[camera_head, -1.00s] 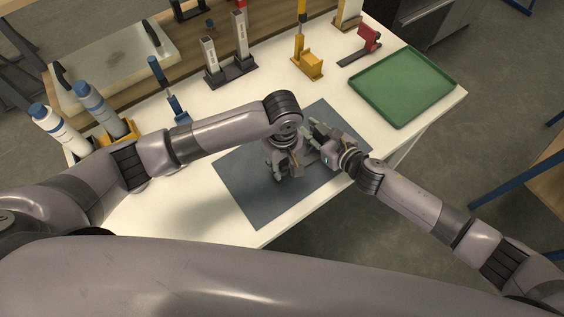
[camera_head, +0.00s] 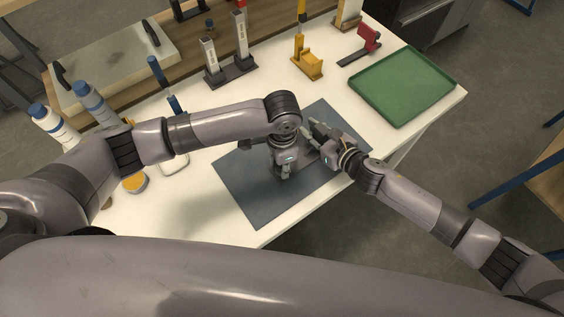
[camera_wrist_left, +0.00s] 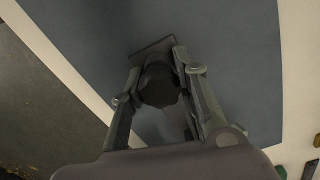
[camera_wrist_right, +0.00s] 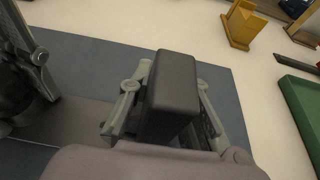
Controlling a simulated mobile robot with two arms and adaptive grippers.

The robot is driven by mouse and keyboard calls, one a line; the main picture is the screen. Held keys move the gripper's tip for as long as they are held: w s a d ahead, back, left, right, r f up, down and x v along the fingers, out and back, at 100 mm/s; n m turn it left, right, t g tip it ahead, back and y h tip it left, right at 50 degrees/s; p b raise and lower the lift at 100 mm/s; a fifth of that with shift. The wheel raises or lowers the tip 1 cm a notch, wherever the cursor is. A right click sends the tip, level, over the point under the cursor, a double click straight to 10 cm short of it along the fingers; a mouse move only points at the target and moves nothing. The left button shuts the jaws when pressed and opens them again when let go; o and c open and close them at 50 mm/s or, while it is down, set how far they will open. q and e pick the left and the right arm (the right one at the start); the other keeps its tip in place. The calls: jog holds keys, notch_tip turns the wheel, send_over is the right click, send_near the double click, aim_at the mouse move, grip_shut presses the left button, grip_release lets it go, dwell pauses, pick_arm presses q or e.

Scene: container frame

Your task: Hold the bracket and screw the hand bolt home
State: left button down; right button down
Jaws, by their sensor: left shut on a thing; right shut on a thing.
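The hand bolt's dark round knob (camera_wrist_left: 160,82) is between the fingers of my left gripper (camera_head: 284,174), which is shut on it from above. The knob also shows at the left edge of the right wrist view (camera_wrist_right: 12,98), beside a left gripper finger. My right gripper (camera_head: 318,132) is shut on the dark upright block of the bracket (camera_wrist_right: 176,88). The bracket's flat dark part (camera_wrist_left: 152,47) shows behind the knob in the left wrist view. The bolt's shank and the hole are hidden, so I cannot tell how deep the bolt sits.
The work is over a blue-grey mat (camera_head: 240,195) on a white table. A green tray (camera_head: 403,88) lies at the right. A yellow holder (camera_head: 308,65), a red tool (camera_head: 368,40) and blue-capped bottles (camera_head: 52,124) stand around. The table front is clear.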

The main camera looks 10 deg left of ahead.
pick_arm(q)
jog(key=m, duration=1.2)
jog(key=c, duration=1.2)
grip_release()
notch_tip(320, 180, up, 12)
jog(key=shift+f, duration=0.1)
pick_arm(e)
jog(key=c, duration=1.4)
grip_release()
